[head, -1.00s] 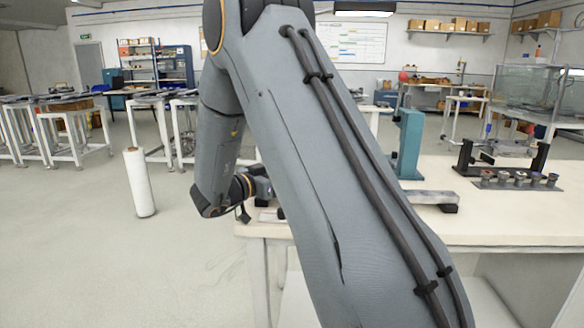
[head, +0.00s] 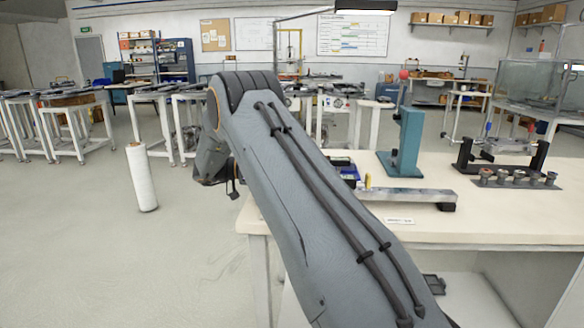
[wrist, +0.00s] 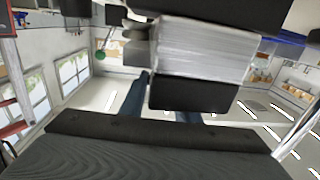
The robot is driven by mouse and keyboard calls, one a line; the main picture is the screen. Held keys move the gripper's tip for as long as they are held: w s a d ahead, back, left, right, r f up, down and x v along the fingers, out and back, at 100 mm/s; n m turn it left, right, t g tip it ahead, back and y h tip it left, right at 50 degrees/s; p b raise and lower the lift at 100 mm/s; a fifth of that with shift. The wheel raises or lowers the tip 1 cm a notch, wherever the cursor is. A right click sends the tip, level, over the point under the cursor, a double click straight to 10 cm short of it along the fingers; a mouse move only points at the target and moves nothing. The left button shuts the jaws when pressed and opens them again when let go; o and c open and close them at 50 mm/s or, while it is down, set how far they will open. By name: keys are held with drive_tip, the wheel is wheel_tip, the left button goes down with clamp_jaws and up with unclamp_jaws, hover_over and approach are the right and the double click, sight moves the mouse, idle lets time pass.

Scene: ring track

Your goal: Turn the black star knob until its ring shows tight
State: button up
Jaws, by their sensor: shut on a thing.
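In the wrist view my gripper (wrist: 190,97) shows close up as black and pale metal parts. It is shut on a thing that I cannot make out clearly. A grey metal bar (head: 415,195) with a black end block lies on the white bench (head: 490,215). Its left part is behind my arm.
A teal upright stand (head: 407,145) rises behind the bar. A black bracket (head: 500,158) and a rack of several small parts (head: 515,179) are at the bench's right. A white roll (head: 141,178) stands on open floor to the left.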

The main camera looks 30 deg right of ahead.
drive_tip(key=shift+r, duration=0.2)
idle(0.4)
drive_tip(key=o, duration=1)
drive_tip(key=shift+f, duration=0.1)
drive_tip(key=shift+o, duration=0.2)
drive_tip(key=shift+p, duration=0.3)
